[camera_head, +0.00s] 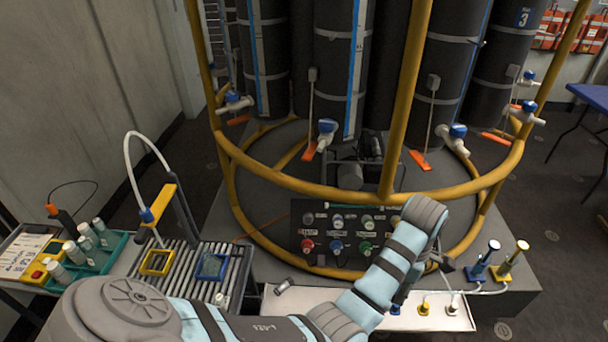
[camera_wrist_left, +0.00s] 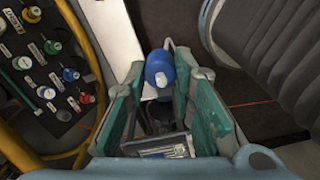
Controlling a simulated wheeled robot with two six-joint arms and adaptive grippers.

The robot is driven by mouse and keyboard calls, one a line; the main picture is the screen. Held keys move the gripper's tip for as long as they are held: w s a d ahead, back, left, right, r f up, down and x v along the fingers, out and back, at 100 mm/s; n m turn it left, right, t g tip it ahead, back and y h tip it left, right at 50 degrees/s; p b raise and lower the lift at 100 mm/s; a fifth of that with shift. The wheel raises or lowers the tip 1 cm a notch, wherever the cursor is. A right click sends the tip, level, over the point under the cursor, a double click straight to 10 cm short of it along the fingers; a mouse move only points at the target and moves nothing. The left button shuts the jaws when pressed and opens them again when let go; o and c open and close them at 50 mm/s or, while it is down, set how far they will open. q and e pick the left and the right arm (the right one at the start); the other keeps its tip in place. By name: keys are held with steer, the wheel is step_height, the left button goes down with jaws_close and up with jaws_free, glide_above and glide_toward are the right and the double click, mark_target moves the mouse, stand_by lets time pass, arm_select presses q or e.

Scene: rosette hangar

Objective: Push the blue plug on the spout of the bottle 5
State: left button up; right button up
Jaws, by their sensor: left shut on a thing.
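In the left wrist view, the blue plug (camera_wrist_left: 160,72) with a pale tip is between the green-lined fingers of my left gripper (camera_wrist_left: 167,78), which is shut on it. In the head view my left arm bends up in front of the control panel, and the gripper is mostly hidden behind it. Large dark bottles (camera_head: 342,60) stand inside the yellow frame, with blue-handled spouts (camera_head: 327,132) low on them. One at the right (camera_head: 510,45) shows the number 3. I cannot tell which is bottle 5. My right gripper is not in view.
The yellow rail (camera_head: 300,188) rings the bottles. A control panel (camera_head: 345,235) with coloured knobs stands in front. A white tray (camera_head: 440,318) holds small coloured parts. Blue (camera_head: 482,262) and yellow (camera_head: 512,262) stands are at right. A roller table (camera_head: 190,270) is at left.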

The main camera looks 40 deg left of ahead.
arm_select(q)
steer(key=w+a+f+t+y+b, duration=0.1)
steer(key=w+a+t+y+b, duration=0.15)
steer(key=a, duration=0.85)
steer(key=w+a+f+t+y+b, duration=0.1)
steer(key=w+a+t+y+b, duration=0.2)
steer(key=a, duration=0.7)
steer(key=s+a+r+m+t+y+b, duration=0.1)
steer(key=a+r+t+y+b, duration=0.3)
steer(key=a+r, duration=0.35)
step_height(320, 180, up, 8)
steer(key=s+m+t+h+b, duration=0.1)
steer(key=m+t+h+b, duration=0.1)
steer(key=t, duration=0.5)
steer(key=shift+s+d+r+m+h, duration=0.15)
steer(key=shift+s+d+m+h, duration=0.2)
steer(key=shift+m, duration=0.45)
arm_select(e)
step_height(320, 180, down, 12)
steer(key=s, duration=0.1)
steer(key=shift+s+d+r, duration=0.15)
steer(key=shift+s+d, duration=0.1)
arm_select(q)
steer(key=shift+w+a, duration=0.1)
steer(key=shift+a, duration=0.1)
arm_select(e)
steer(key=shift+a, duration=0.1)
